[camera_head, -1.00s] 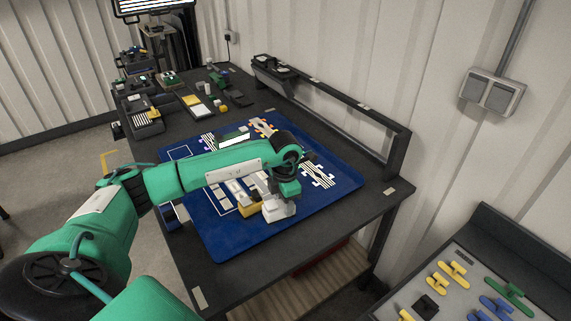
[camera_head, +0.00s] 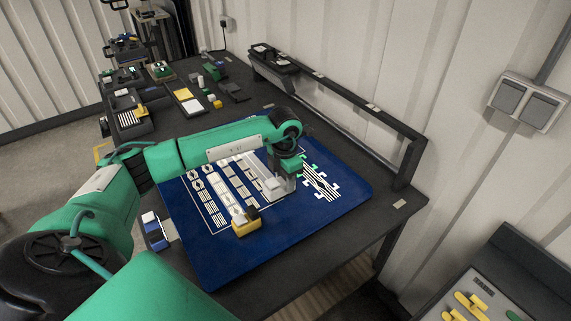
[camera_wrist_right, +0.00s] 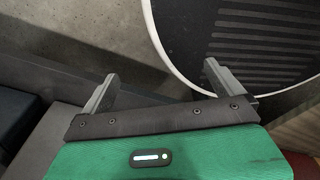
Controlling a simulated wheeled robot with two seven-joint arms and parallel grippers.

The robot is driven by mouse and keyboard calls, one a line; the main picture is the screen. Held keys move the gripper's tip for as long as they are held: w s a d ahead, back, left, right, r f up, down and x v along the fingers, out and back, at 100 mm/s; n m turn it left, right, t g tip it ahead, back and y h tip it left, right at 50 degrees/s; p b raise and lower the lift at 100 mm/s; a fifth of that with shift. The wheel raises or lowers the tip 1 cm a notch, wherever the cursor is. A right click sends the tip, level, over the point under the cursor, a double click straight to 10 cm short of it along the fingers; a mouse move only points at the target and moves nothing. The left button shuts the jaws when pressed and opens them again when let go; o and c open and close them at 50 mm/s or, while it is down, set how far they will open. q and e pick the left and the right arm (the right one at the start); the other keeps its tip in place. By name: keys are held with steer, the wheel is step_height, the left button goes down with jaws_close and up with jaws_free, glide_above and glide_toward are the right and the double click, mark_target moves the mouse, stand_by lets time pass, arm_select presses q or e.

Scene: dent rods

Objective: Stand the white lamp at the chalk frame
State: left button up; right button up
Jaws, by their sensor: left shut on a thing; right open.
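My left gripper (camera_head: 285,176) is low over the blue mat (camera_head: 330,205) in the head view, shut on a pale, blocky thing (camera_head: 273,188). The wrist hides the fingers and part of that thing. I cannot tell for sure whether it is the white lamp, or whether it touches the mat. A thin white chalk-like outline (camera_head: 206,210) shows on the mat, left of the gripper, partly behind my arm. I cannot tell whether it is the chalk frame. My right gripper (camera_wrist_right: 158,84) is open and empty in the right wrist view.
A yellow and black block (camera_head: 245,226) stands on the mat, in front and left of the left gripper. Pale printed strips (camera_head: 320,182) lie to its right. Small items and trays (camera_head: 188,100) fill the far table. A dark rail (camera_head: 345,95) runs along the wall. The mat's front is clear.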

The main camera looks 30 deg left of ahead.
arm_select(q)
steer(key=shift+w+a+f, duration=0.3)
steer(key=shift+w+a, duration=0.05)
steer(key=shift+w, duration=0.2)
steer(key=shift+s+d, duration=0.1)
steer(key=shift+s, duration=0.1)
steer(key=shift+s+d+f+b, duration=0.1)
steer(key=shift+s+f+b, duration=0.05)
steer(key=shift+f+b, duration=0.25)
steer(key=shift+s+d+f+b, duration=0.15)
steer(key=shift+f+b, duration=0.15)
steer(key=shift+f, duration=0.15)
step_height(320, 180, down, 3)
steer(key=shift+w+a+f+b, duration=0.15)
steer(key=shift+f+b, duration=0.05)
steer(key=shift+b, duration=0.65)
steer(key=shift+f, duration=0.4)
steer(key=shift+f+b, duration=0.55)
steer(key=shift+f, duration=0.4)
arm_select(e)
steer(key=shift+d+f, duration=0.2)
steer(key=shift+f, duration=0.55)
steer(key=shift+d+f, duration=0.2)
steer(key=shift+f, duration=0.55)
steer(key=shift+d+f, duration=0.2)
steer(key=shift+f, duration=0.55)
